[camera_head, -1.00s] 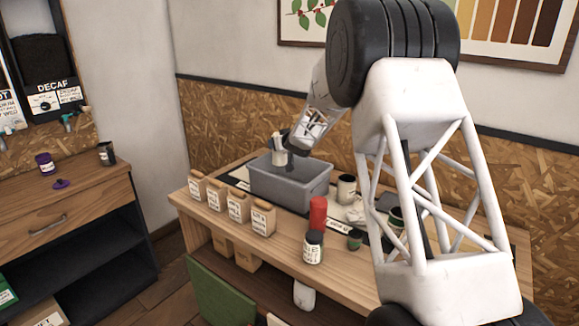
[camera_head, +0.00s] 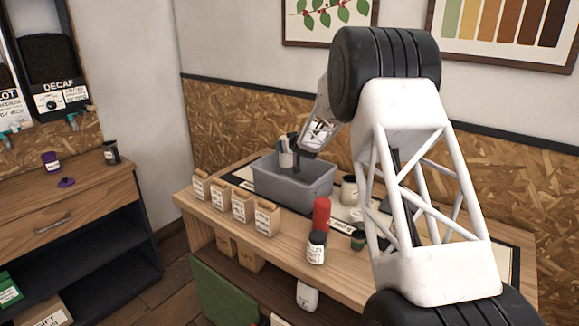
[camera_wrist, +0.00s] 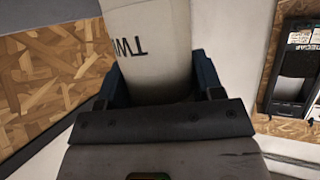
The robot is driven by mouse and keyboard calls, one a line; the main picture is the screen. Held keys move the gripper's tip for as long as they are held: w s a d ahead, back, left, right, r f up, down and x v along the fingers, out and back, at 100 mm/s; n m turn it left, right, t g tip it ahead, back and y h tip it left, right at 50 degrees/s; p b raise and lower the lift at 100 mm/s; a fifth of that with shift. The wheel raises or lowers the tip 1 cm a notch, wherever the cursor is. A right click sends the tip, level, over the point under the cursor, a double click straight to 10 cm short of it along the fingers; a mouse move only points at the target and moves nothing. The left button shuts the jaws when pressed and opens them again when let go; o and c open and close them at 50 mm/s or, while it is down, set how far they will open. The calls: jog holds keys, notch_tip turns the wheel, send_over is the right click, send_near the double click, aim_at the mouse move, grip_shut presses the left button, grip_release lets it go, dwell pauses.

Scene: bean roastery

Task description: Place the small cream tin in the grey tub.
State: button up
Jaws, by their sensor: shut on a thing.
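The small cream tin (camera_head: 286,155) is held in my gripper (camera_head: 292,163) over the left part of the grey tub. In the wrist view the cream tin (camera_wrist: 152,40) fills the space between the jaws (camera_wrist: 157,88), with dark lettering on its side. The grey tub (camera_head: 290,190) stands on the wooden table near the wall. The tin's lower end is close to the tub's rim level; I cannot tell whether it touches anything. The inside floor of the tub is mostly hidden.
Several small labelled bins (camera_head: 243,207) line the table's left front edge. A drawer cabinet (camera_head: 70,210) is at left.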

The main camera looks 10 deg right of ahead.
aim_at(290, 165)
jog(key=shift+f, duration=2.65)
jog(key=shift+f, duration=0.1)
jog(key=shift+f, duration=1.8)
jog(key=shift+f, duration=0.1)
jog(key=o, duration=1.1)
jog(key=shift+f, duration=0.1)
jog(key=shift+o, duration=0.2)
jog(key=shift+r, duration=0.25)
jog(key=shift+v, duration=3.75)
